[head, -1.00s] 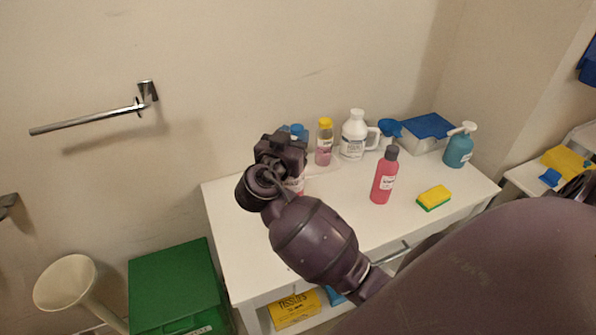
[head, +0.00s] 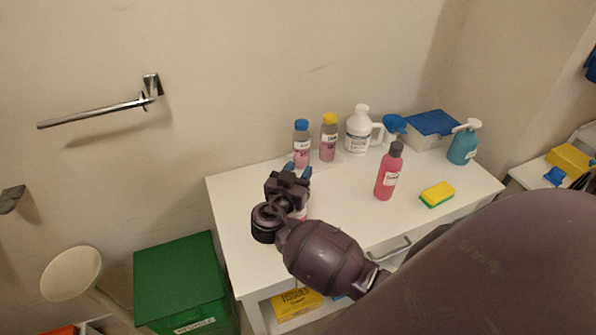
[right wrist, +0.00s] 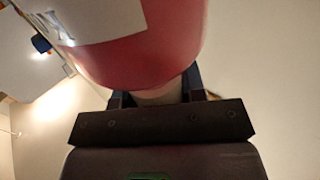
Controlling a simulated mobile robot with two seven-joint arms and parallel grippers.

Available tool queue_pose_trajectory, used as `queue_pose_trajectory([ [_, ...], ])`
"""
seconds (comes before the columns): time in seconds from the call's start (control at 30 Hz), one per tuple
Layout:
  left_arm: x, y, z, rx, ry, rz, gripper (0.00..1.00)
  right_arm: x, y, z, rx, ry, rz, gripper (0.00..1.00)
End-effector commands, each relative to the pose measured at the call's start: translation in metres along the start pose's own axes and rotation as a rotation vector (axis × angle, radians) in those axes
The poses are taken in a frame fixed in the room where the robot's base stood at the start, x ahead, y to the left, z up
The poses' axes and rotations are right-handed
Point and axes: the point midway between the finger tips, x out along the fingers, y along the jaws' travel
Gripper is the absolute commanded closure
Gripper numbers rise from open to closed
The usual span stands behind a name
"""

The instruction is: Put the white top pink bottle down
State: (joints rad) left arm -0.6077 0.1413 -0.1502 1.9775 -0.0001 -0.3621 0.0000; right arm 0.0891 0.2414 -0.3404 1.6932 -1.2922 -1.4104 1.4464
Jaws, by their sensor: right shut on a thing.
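My right gripper (head: 290,182) is over the left part of the white table (head: 235,220), in front of the blue-capped bottle. It is shut on the white top pink bottle, which shows only as a small pink and white patch (head: 301,213) behind my wrist in the head view. In the right wrist view, the bottle's pink body (right wrist: 150,55) with a white label fills the upper middle, close to the gripper. Its white top and base are not clearly seen, and I cannot tell whether it touches the table. My left gripper is not in view.
Behind the gripper stand a blue-capped bottle (head: 301,140), a yellow-capped bottle (head: 328,138) and a white jug (head: 359,130). A dark-capped pink bottle (head: 387,175) and a sponge (head: 437,194) are to the right. A green bin (head: 180,280) stands left. The table's front left is clear.

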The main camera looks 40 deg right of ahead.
Motion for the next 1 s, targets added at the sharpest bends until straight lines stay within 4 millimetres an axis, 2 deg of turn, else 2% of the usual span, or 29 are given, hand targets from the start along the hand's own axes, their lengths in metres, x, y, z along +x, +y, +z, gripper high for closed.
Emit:
queue_pose_trajectory([
  [0.3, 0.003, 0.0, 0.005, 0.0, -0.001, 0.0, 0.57, 0.0, -0.001, 0.003, 0.002, 0.001, -0.001, 1.0],
  [0.33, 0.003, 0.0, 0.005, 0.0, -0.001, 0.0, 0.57, 0.0, 0.0, 0.004, 0.0, 0.0, 0.0, 0.61],
  [0.5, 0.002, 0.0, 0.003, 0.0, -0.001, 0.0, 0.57, 0.0, 0.0, 0.002, 0.0, 0.0, 0.0, 0.37],
  [0.9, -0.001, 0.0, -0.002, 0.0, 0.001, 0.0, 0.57, 0.0, 0.0, -0.002, 0.0, 0.0, 0.0, 0.37],
  [1.0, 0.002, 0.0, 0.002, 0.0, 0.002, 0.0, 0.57, -0.014, 0.0, 0.001, 0.001, -0.003, -0.001, 0.37],
])
